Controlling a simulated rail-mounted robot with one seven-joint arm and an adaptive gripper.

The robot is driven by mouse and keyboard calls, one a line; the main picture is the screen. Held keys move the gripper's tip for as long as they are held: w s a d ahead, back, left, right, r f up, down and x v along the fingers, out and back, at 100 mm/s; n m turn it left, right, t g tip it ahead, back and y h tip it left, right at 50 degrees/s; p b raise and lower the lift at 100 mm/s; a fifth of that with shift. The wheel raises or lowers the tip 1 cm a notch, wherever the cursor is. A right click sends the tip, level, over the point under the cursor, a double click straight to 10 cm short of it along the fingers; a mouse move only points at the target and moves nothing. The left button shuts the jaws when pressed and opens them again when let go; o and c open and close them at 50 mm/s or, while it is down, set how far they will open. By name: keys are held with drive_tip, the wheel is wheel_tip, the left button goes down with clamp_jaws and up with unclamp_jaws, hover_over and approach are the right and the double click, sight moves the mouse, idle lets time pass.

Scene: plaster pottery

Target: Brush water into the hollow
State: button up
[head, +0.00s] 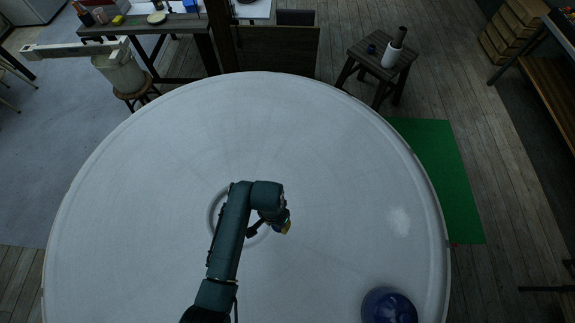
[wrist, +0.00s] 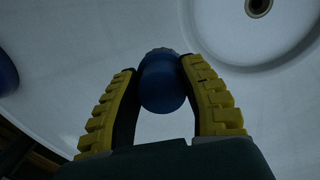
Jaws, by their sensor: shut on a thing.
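My gripper (head: 285,225) is above the middle of a large round white plaster piece (head: 330,150). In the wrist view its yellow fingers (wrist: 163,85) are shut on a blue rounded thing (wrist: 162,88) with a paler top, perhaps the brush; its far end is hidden. The round hollow (head: 213,212) at the middle of the plaster is partly covered by my arm. The wrist view shows a round recess with a dark, brass-rimmed hole (wrist: 258,6) at top right. A dark blue round vessel (head: 388,307) is at the plaster's near right; its contents cannot be made out.
A pale patch (head: 399,222) marks the plaster on the right. Beyond the rim are a stool (head: 385,55) with a bottle, a green mat (head: 450,180), a workbench (head: 150,28) and a wooden board (head: 275,50). Most of the plaster's top is clear.

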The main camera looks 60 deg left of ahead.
drive_tip(key=s+a+n+g, duration=0.1)
drive_tip(key=s+a+n, duration=0.1)
drive_tip(key=s+a, duration=0.4)
wheel_tip(320, 180, down, 6)
drive_tip(key=b, duration=0.4)
drive_tip(key=shift+s+d+r, duration=0.1)
drive_tip(key=shift+r, duration=0.05)
